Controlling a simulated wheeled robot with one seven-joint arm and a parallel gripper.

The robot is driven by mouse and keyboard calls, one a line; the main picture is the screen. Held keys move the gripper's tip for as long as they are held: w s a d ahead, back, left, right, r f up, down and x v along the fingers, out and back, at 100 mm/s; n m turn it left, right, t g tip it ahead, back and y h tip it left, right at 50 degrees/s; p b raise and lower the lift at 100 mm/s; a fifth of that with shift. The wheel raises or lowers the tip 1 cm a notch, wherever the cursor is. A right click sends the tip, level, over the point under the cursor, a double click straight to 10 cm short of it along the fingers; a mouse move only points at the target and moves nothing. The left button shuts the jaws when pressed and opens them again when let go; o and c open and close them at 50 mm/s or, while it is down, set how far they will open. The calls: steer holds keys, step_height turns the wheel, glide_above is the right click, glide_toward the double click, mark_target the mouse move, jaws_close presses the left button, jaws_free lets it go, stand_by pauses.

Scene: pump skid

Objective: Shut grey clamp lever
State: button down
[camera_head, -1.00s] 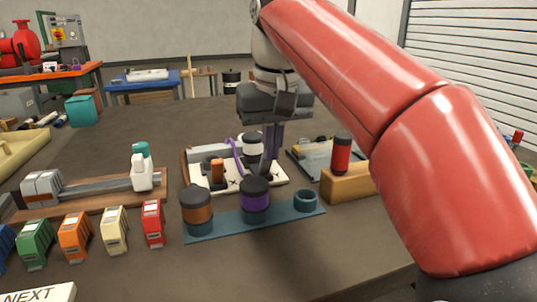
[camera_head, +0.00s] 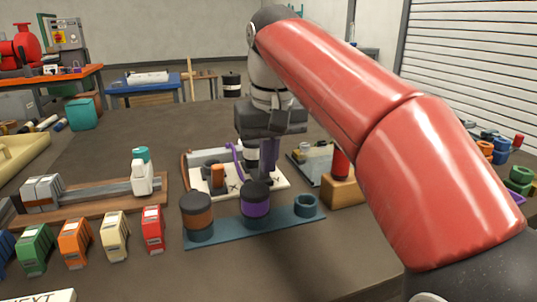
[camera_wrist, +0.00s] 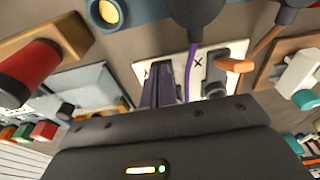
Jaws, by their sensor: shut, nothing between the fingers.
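A white board (camera_head: 276,187) carries an upright orange handle (camera_head: 217,174), a purple cable and dark fittings. In the wrist view the orange handle (camera_wrist: 235,65) sits beside a dark grey lever-like part (camera_wrist: 213,78) on the board, near a black X. I cannot tell for sure whether this part is the grey clamp lever. My gripper (camera_head: 267,176) points down over the right part of the board, right of the orange handle. Its dark purple fingers (camera_wrist: 160,72) are together and hold nothing. Whether the fingertips touch anything is unclear.
A blue rack (camera_head: 275,225) with an orange-banded jar (camera_head: 198,212) and a purple-banded jar (camera_head: 255,200) stands in front of the board. A red cylinder (camera_head: 340,163) on a wooden block (camera_head: 343,191) is to the right. A bottle (camera_head: 141,178) stands left.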

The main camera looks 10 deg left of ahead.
steer(key=shift+w+a+r+p, duration=0.2)
steer(key=shift+w+a+p, duration=0.35)
steer(key=shift+w+p, duration=0.4)
steer(key=shift+s+r+p, duration=0.15)
steer(key=shift+r+p, duration=0.6)
steer(key=shift+r, duration=0.3)
steer(key=shift+s+d+r, duration=0.1)
steer(key=shift+s+r, duration=0.05)
steer(key=shift+r, duration=0.8)
steer(key=shift+s+d+r, duration=0.1)
steer(key=shift+r, duration=0.85)
